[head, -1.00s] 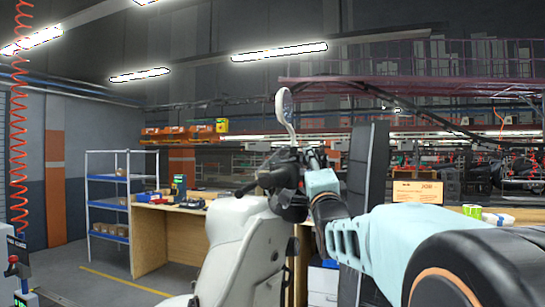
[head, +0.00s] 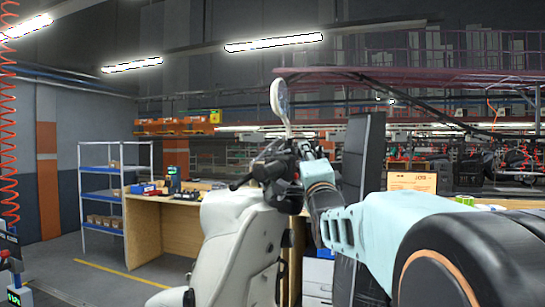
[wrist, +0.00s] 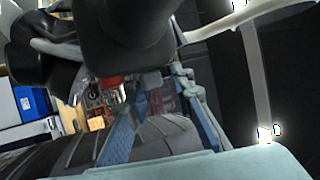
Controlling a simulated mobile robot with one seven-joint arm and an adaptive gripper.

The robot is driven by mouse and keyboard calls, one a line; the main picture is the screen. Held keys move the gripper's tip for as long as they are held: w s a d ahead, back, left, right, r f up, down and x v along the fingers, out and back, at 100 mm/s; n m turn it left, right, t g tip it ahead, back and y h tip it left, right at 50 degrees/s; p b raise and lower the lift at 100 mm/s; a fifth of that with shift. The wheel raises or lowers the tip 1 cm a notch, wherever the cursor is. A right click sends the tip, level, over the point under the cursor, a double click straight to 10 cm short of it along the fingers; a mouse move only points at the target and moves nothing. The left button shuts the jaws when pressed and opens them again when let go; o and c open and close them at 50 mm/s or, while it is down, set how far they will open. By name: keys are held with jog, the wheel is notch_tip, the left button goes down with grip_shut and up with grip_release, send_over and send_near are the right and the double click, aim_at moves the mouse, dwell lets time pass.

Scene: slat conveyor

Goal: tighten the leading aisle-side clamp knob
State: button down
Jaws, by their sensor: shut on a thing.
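A scooter with a pale body (head: 243,245), a dark handlebar (head: 262,172) and a round mirror (head: 278,98) stands in the middle of the head view. My arm reaches in from the right. My gripper (head: 303,152) is at the handlebar area, small and dark against it; it is shut, but what it holds I cannot make out. I cannot tell which part is the clamp knob.
A wooden workbench (head: 150,230) with small boxes stands behind the scooter, beside a shelf rack (head: 100,190). A tall dark panel (head: 362,190) stands just right of the gripper. A red coiled hose (head: 8,150) hangs at the left. Open floor lies at front left.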

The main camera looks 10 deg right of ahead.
jog(key=shift+f+n+t+b, duration=0.3)
jog(key=shift+t+b, duration=0.1)
jog(key=shift+b, duration=1.35)
jog(key=shift+r+t+b, duration=0.2)
jog(key=shift+t+b, duration=0.1)
jog(key=shift+b, duration=0.5)
jog(key=shift+r+n, duration=0.1)
jog(key=shift+n, duration=0.2)
jog(key=c, duration=1.7)
grip_release()
